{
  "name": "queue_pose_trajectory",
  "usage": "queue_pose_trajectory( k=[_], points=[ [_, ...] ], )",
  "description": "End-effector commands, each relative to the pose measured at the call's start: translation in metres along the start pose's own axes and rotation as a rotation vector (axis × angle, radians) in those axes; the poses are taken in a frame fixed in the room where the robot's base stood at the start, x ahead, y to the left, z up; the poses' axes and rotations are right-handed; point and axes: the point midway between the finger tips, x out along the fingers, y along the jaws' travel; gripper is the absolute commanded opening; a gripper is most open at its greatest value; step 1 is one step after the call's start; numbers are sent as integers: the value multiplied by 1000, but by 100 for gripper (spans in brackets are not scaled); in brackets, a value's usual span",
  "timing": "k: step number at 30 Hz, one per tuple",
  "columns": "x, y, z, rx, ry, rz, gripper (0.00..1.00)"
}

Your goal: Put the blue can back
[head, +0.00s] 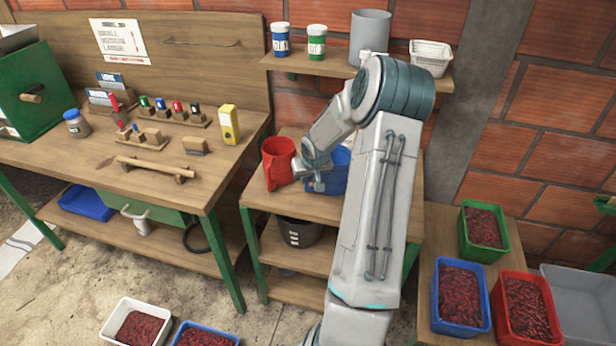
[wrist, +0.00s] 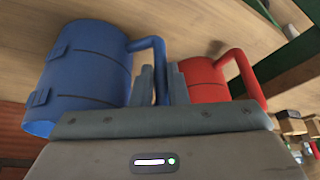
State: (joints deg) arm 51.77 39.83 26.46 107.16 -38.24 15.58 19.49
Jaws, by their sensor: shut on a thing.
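The blue can (head: 326,184) is a blue jug with a side handle. It is at the small wooden table (head: 262,200), partly hidden behind my arm in the head view. In the wrist view the blue can (wrist: 85,75) fills the left side, its handle running between my fingers. My gripper (wrist: 162,85) is shut on that handle; in the head view my gripper (head: 316,182) is between the blue can and a red can (head: 276,163). I cannot tell whether the blue can's base touches the tabletop.
The red can stands close on the left; its handle (wrist: 238,62) is near my fingers. A shelf (head: 310,66) above holds two small labelled tins, a grey cylinder (head: 370,37) and a white basket (head: 430,57). A cluttered workbench (head: 100,170) is left; crates of red berries (head: 483,228) are right.

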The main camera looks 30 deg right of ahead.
Motion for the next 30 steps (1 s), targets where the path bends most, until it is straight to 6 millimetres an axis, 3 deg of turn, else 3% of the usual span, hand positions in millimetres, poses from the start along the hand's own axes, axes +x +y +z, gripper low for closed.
queue_pose_trajectory(
  k=[1, 2, 3, 4, 13, 17, 30],
  points=[
    [3, 0, 1, -1, 1, 0, 0],
    [2, 0, 1, -1, 0, 0, 22],
    [1, 0, 1, -1, 0, 0, 33],
    [1, 0, 1, 0, 0, 0, 36],
    [0, 0, 0, 0, 0, 0, 36],
    [-10, 1, -1, 2, 2, 2, 36],
    [-94, 1, -1, 2, 3, 3, 36]
  ],
)
